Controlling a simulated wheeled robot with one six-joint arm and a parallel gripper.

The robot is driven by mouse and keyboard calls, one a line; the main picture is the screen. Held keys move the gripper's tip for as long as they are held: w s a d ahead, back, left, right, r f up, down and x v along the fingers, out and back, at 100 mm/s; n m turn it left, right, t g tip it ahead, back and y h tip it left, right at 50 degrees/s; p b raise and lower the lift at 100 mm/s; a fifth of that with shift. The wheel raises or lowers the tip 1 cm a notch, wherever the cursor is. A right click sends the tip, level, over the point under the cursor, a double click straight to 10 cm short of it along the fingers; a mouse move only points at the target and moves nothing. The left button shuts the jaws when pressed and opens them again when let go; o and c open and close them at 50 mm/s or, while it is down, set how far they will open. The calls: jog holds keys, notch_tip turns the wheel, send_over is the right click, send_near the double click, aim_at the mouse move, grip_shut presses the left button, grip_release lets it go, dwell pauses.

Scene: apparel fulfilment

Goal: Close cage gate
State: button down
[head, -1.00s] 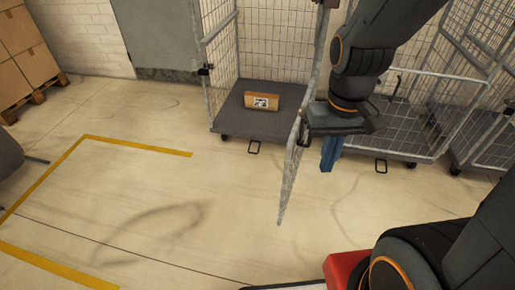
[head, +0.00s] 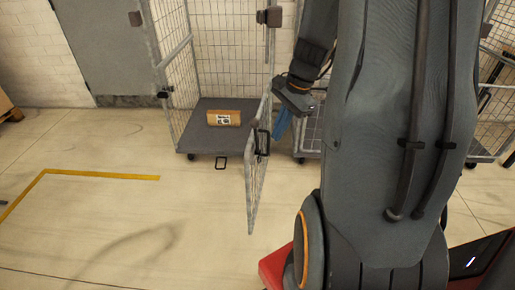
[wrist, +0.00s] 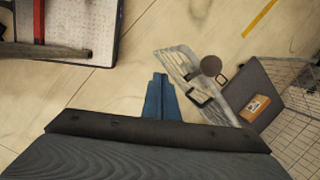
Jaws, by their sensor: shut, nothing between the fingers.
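The wire cage (head: 183,60) stands against the back wall with its front open. Its gate (head: 257,185) is hinged at the cage's right side and swung outward toward me, seen nearly edge-on in the head view. The gate (wrist: 178,65) also shows in the wrist view, with a black handle loop and a dark round part near it. My gripper (head: 283,125) is just right of the gate, on its outer side, with shut blue fingers. In the wrist view the gripper (wrist: 160,95) points down toward the floor, apart from the gate. My arm hides part of the right side.
A brown parcel (head: 223,118) with a label lies on the cage's grey base (head: 200,143). Another cage (head: 310,135) stands to the right, partly hidden. Yellow floor lines (head: 100,175) mark the left, where the floor is clear. A grey door (head: 100,45) is behind.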

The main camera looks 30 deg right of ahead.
jog(key=w+a+f+m+y, duration=0.1)
jog(key=w+a+f+m, duration=0.1)
jog(key=f, duration=0.3)
jog(key=w+a+f+m+p, duration=0.1)
jog(key=w+f+m, duration=0.3)
jog(key=f, duration=0.1)
jog(key=shift+a+f+m+t+y, duration=0.25)
jog(key=shift+a+m+t+y, duration=0.05)
jog(key=shift+a+t+y, duration=0.1)
dwell(0.3)
